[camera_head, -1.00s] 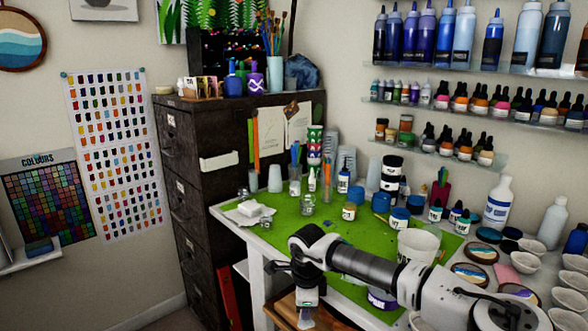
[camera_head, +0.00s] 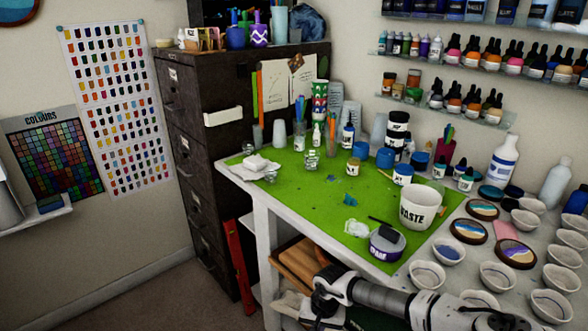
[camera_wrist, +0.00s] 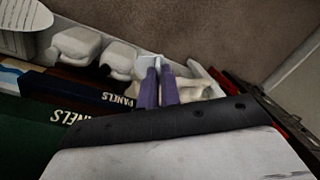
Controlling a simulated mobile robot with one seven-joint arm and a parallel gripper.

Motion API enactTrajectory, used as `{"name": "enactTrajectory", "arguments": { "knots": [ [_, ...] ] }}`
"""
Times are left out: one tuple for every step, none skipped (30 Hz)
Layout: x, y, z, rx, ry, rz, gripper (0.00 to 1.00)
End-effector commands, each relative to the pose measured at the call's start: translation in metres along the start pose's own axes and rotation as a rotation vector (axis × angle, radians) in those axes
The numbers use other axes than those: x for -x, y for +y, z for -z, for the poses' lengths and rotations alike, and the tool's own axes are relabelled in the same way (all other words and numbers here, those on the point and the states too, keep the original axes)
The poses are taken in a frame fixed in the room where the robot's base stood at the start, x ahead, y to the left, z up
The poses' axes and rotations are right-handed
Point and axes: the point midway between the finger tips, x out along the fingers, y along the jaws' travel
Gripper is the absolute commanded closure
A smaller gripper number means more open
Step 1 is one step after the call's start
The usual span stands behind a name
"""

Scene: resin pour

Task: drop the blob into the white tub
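The white tub (camera_head: 420,207), marked WASTE, stands upright on the right part of the green mat. Two small lumps lie on the mat to its left: a blue one (camera_head: 350,200) and a pale, glossy one (camera_head: 356,229). I cannot tell which is the blob. My gripper is low in front of the table, below the mat's level; its fingers are not clear in the head view. In the wrist view, the two purple fingers of my gripper (camera_wrist: 158,84) are close together, with a narrow gap. I cannot tell whether anything is between them.
A purple-labelled jar (camera_head: 387,243) with a dark stick on top stands near the mat's front edge. Pale cups (camera_head: 483,231) and round painted pieces (camera_head: 470,231) crowd the right side. Panel boxes (camera_wrist: 85,95) and white bottles lie below my gripper. A dark cabinet (camera_head: 205,170) stands left.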

Motion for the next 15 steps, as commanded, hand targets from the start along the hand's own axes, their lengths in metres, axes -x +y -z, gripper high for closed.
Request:
{"name": "enactTrajectory", "arguments": {
  "knots": [
    [-0.006, 0.004, -0.005, 0.044, -0.006, 0.001, 1.0],
    [-0.009, 0.005, -0.007, 0.07, -0.009, 0.001, 1.0],
    [-0.012, 0.007, -0.009, 0.099, -0.011, 0.001, 1.0],
    [-0.014, 0.009, -0.01, 0.118, -0.012, 0.001, 1.0],
    [-0.016, 0.01, -0.011, 0.132, -0.013, 0.001, 1.0],
    [-0.018, 0.011, -0.013, 0.148, -0.014, 0.0, 1.0],
    [-0.018, 0.012, -0.013, 0.155, -0.015, 0.0, 1.0],
    [-0.019, 0.012, -0.014, 0.161, -0.016, 0.0, 1.0],
    [-0.02, 0.013, -0.014, 0.166, -0.016, 0.0, 1.0],
    [-0.02, 0.013, -0.014, 0.168, -0.016, 0.0, 1.0],
    [-0.02, 0.013, -0.014, 0.168, -0.016, 0.0, 1.0],
    [-0.02, 0.013, -0.014, 0.168, -0.016, 0.0, 1.0],
    [-0.02, 0.013, -0.014, 0.168, -0.016, 0.0, 1.0],
    [-0.02, 0.013, -0.014, 0.167, -0.016, 0.0, 1.0],
    [-0.02, 0.013, -0.014, 0.167, -0.016, 0.0, 1.0]
  ]
}}
